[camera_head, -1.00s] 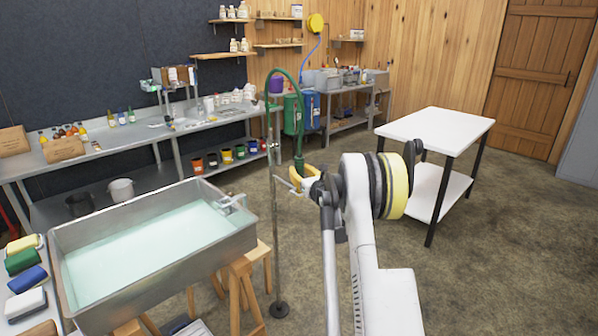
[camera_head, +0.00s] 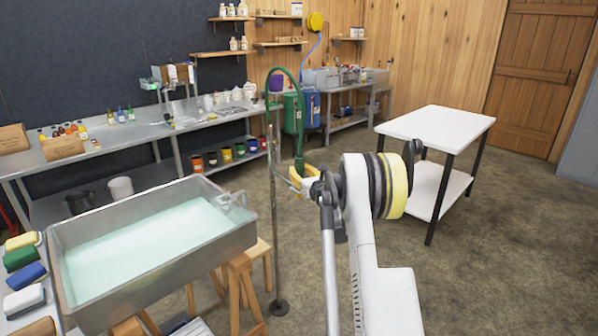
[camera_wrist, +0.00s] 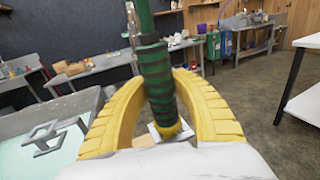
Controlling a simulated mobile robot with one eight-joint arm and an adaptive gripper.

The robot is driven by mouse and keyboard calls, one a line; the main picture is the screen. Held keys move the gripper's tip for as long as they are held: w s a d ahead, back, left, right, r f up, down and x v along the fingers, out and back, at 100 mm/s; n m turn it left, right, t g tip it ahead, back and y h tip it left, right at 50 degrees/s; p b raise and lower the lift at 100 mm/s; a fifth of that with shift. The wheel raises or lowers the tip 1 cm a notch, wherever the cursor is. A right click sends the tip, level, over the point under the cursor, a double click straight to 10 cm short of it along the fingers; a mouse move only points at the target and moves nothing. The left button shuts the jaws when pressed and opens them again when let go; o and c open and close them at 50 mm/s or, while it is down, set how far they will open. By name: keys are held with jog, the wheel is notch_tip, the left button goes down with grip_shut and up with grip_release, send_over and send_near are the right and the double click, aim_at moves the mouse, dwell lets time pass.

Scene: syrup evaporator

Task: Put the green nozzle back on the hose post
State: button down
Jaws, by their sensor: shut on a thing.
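The green nozzle (camera_wrist: 157,76) stands upright between the yellow fingers of my gripper (camera_wrist: 165,112) in the wrist view. My gripper is shut on it. In the head view the nozzle (camera_head: 299,164) shows just above my gripper (camera_head: 297,177), with the green hose (camera_head: 299,105) arching up from it to the top of the hose post. The hose post (camera_head: 275,220) is a thin metal pole on a round dark base, just left of my gripper. The nozzle appears to be beside the post. Whether it touches a holder on the post cannot be told.
A metal evaporator pan (camera_head: 230,250) with pale liquid stands on wooden trestles left of the post. A white-topped table (camera_head: 435,122) stands to the right. Metal benches (camera_head: 130,140) run along the back wall. The floor between is clear.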

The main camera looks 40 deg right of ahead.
jog(key=c, duration=1)
grip_release()
jog(key=v, duration=1.2)
jog(key=w+a+r+n+g+y, duration=0.1)
jog(key=a+r+n+y, duration=0.15)
jog(key=a+n, duration=0.45)
jog(key=w+a+r+n+g+y, duration=0.15)
jog(key=a+r+n, duration=0.25)
jog(key=a, duration=0.7)
jog(key=s+a+r+n+g+y, duration=0.1)
jog(key=s+a+n+y, duration=0.1)
jog(key=s+a+n, duration=0.45)
jog(key=s+a+r+n+g+y, duration=0.15)
jog(key=a+n, duration=0.25)
jog(key=a, duration=0.5)
jog(key=s+a+f+n+g, duration=0.2)
jog(key=s+a+n+g, duration=0.1)
jog(key=s+a+n, duration=0.7)
jog(key=s+f+n+g+h, duration=0.2)
jog(key=s+f+n, duration=0.2)
jog(key=s, duration=0.9)
jog(key=n, duration=0.3)
jog(key=shift+s+a+f+n, duration=0.2)
jog(key=shift+s+n, duration=0.15)
